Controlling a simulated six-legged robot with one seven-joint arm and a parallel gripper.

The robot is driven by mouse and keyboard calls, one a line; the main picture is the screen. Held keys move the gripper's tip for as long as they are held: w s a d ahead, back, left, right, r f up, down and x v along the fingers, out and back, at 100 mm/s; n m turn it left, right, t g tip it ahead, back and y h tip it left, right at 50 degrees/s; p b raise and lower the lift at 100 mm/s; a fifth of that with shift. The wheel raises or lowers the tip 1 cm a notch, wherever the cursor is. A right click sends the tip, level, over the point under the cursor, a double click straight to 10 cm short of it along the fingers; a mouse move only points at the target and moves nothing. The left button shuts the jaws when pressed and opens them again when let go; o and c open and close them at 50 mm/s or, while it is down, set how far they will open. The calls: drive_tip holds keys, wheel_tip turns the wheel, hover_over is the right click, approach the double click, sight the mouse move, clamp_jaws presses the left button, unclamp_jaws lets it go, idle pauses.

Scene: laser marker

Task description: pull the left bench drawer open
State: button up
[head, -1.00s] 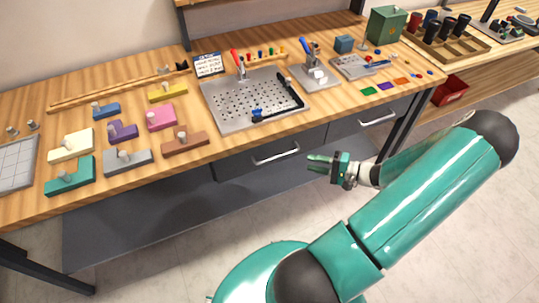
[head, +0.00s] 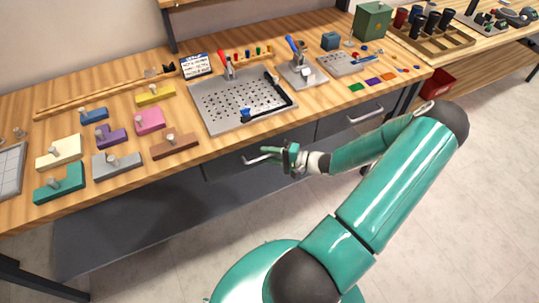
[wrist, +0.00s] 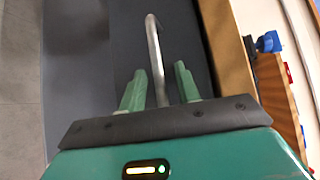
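The left bench drawer (head: 228,164) is a dark grey front under the wooden bench top, and it looks closed. Its silver bar handle (head: 257,160) is partly hidden by my gripper (head: 276,156) in the head view. In the wrist view the handle (wrist: 154,45) runs lengthwise between the two green fingers of my gripper (wrist: 160,72). The fingers are apart, one on each side of the bar, with a visible gap on both sides. I cannot tell from these views how deep the bar sits between them.
A second drawer with a silver handle (head: 365,115) is to the right. Above, the bench top (head: 215,143) holds a perforated metal plate (head: 215,108), a brown block (head: 174,147) and other coloured blocks. A dark bench leg (head: 408,92) stands at right. The floor before the bench is clear.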

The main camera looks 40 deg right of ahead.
drive_tip(key=shift+c, duration=0.2)
clamp_jaws()
drive_tip(key=shift+s, duration=0.1)
